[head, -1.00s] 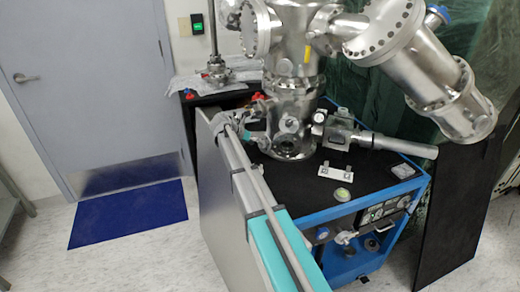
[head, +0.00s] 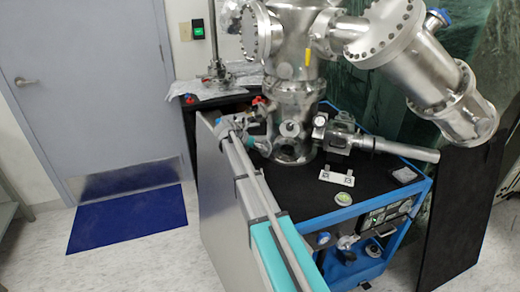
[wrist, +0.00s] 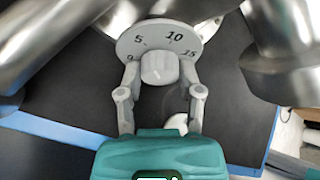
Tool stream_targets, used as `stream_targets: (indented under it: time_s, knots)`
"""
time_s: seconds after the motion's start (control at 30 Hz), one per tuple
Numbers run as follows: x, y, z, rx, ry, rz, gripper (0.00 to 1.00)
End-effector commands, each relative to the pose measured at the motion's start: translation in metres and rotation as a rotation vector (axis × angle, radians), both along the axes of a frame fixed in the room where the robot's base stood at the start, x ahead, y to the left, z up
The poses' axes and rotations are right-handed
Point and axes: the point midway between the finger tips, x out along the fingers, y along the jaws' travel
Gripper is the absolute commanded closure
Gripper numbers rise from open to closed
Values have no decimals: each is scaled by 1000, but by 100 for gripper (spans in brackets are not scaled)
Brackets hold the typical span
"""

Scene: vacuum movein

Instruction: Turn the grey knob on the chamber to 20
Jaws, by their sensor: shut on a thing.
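The grey knob (wrist: 159,68) sits in front of a round grey dial plate (wrist: 140,38) on the chamber in the wrist view. The plate shows 5, 10 and 15, and a partly hidden mark at its left. Which number the knob points at is unclear. My gripper (wrist: 160,75) has one finger on each side of the knob and is shut on it. In the head view the steel chamber (head: 297,95) stands on the black-topped bench, and my gripper (head: 270,130) reaches its lower front from the left. The knob is too small to read there.
Steel tubes crowd both sides of the dial in the wrist view. In the head view a side pipe (head: 400,150) runs right from the chamber. A white bracket (head: 337,177) and a small green-topped round item (head: 343,198) lie on the bench (head: 285,190).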

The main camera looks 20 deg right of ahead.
Motion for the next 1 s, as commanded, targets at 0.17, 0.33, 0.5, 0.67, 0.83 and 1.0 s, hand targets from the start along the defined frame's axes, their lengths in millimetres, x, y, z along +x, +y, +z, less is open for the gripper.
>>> stream_targets:
  time_s: [0.17, 0.33, 0.5, 0.67, 0.83, 1.0]
  knots:
    - [0, 0, 0, 1, -1, 0, 100]
    - [-1, -1, 0, 13, -45, -18, 100]
    - [-1, -1, 0, 31, -114, -44, 100]
    - [0, -1, 0, 35, -128, -49, 100]
    - [0, -1, 0, 35, -127, -49, 51]
    - [0, -1, 0, 34, -127, -49, 19]
